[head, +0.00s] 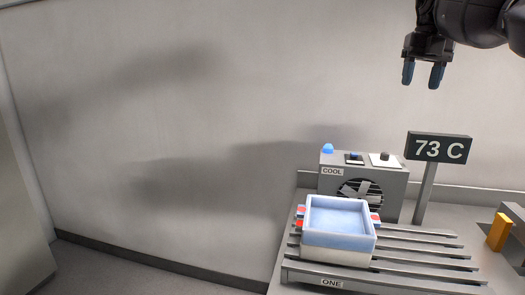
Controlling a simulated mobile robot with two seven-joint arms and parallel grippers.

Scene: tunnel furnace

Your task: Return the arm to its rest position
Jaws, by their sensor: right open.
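My right gripper (423,75) is at the upper right of the head view. Its two dark blue fingertips point down and stand apart, with nothing between them. It hangs in the air above the level of the sign and touches nothing. My right arm comes in from the top right corner. My left gripper is not in view.
A blue-white tray (335,247) with red side tabs sits on a slatted grey rack (415,258) labelled ONE. Behind it stands a grey fan box (399,185) labelled COOL. A sign (438,148) reads 73 C. An orange block (498,232) is at right. The left is clear.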

